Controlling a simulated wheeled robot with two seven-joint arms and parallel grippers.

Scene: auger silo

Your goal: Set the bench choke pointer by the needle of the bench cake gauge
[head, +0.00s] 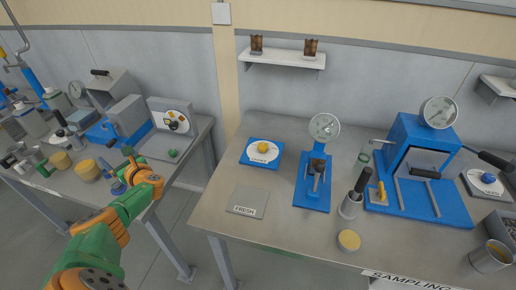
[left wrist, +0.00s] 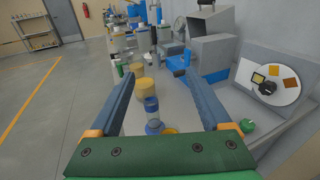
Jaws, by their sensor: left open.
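A blue plate (head: 249,159) on the right-hand bench carries a white dial with a yellow knob (head: 263,147). Its label looks like CHOKE, but the print is small. A round gauge (head: 324,127) stands on a blue stand to its right, and a second gauge (head: 438,112) tops a blue press. I cannot tell which is the cake gauge, and the needles are too small to read. My left gripper (head: 118,168) is open and empty over the left-hand bench, well left of the yellow knob. Its spread fingers (left wrist: 157,78) show in the left wrist view. My right gripper is out of view.
The left-hand bench holds yellow jars (head: 87,170), bottles, and a grey unit with a dial and black knob (left wrist: 267,88) near my left gripper. A gap separates the benches. A FRESH plate (head: 247,200), a grey cup (head: 350,206) and a blue-knob plate (head: 488,178) occupy the right-hand bench.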

